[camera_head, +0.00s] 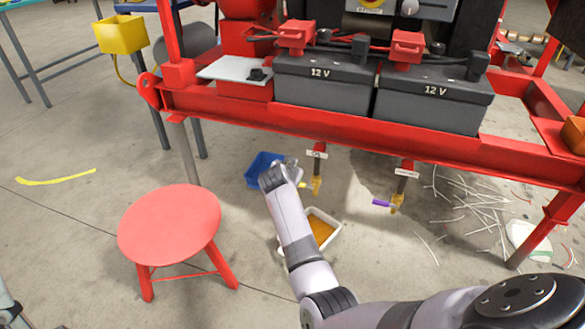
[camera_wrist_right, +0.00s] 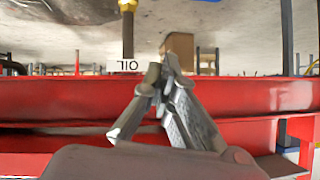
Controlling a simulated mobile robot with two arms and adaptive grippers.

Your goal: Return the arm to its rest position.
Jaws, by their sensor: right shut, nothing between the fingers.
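My right arm (camera_head: 298,228) reaches in from the lower right, down to the front of the red skid frame. My right gripper (camera_head: 294,172) is low beside the oil drain, over the blue bin. In the right wrist view the right gripper (camera_wrist_right: 166,78) has its fingers together, with nothing seen between them. The drain's valve with a yellow part (camera_head: 316,185) hangs under the "OIL" label (camera_wrist_right: 129,65), which appears upside down in the wrist view. My left gripper is not in view.
The red skid frame (camera_head: 330,132) carries two 12 V batteries (camera_head: 323,85). A second valve with a purple handle (camera_head: 382,203) hangs to the right. A blue bin (camera_head: 262,162) and a white tray of amber liquid (camera_head: 322,228) are on the floor. A red stool (camera_head: 170,222) stands left.

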